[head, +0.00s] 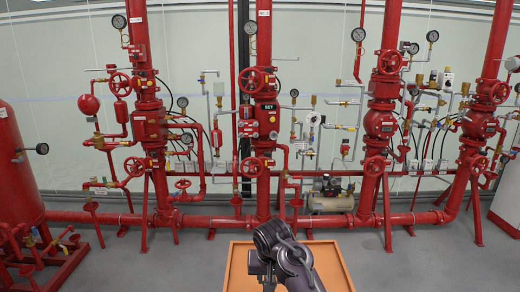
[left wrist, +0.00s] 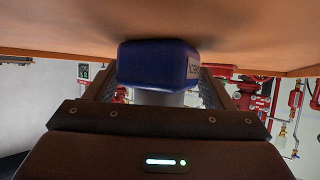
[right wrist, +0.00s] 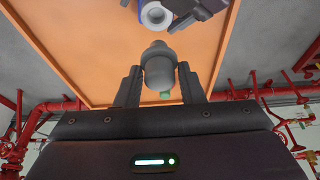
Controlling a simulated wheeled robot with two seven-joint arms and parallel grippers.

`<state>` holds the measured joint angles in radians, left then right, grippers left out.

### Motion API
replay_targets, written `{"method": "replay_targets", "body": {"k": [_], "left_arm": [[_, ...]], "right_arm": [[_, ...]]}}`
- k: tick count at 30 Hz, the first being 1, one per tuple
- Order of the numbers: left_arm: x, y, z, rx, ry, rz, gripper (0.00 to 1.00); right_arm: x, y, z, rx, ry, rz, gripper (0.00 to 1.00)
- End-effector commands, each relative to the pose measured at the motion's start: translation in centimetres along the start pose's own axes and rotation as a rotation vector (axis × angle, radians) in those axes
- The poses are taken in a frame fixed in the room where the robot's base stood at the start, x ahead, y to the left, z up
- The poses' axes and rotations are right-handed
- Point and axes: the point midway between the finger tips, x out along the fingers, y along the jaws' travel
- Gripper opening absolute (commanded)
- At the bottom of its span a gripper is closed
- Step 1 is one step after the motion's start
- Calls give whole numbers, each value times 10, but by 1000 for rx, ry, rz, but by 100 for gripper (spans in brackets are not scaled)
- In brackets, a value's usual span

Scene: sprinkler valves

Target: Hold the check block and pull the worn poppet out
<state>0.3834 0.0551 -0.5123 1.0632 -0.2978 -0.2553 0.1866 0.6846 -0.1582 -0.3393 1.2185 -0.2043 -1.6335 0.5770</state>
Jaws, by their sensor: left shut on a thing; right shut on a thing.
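The blue check block (left wrist: 155,62) with a white cylindrical part (left wrist: 160,97) is between the fingers of my left gripper (left wrist: 155,85), which is shut on it. In the right wrist view the block's white round opening (right wrist: 155,16) shows at the top edge, beside a dark finger of my left gripper (right wrist: 198,10). My right gripper (right wrist: 160,82) is shut on the grey, round-headed poppet (right wrist: 159,66). The poppet's head points toward the opening, with a visible gap between them. In the head view a dark arm part of mine (head: 285,258) hides the block and poppet.
An orange table (head: 238,270) lies under my arms; its top also shows in the right wrist view (right wrist: 90,45). Behind it stand red sprinkler risers (head: 264,190) with valves and gauges, and a red tank (head: 18,175) at left. Grey floor is free around the table.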

Motion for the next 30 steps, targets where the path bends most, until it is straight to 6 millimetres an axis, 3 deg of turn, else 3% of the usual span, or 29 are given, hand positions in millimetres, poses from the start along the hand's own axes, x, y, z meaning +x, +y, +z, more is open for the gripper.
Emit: {"method": "replay_targets", "body": {"k": [1,2,7,20,26,30], "left_arm": [[0,-1,1,-1,-1,-2,49],[0,-1,1,-1,-1,-2,79],[0,-1,1,-1,-1,-1,100],[-2,0,1,-1,-1,0,100],[-22,-1,2,-1,-1,-1,100],[-46,-1,2,-1,-1,-1,100]], "right_arm": [[0,0,0,0,0,0,0],[0,0,0,0,0,0,0],[0,0,0,0,0,0,0],[0,0,0,0,0,0,0],[0,0,0,0,0,0,0],[0,0,0,0,0,0,0]]}}
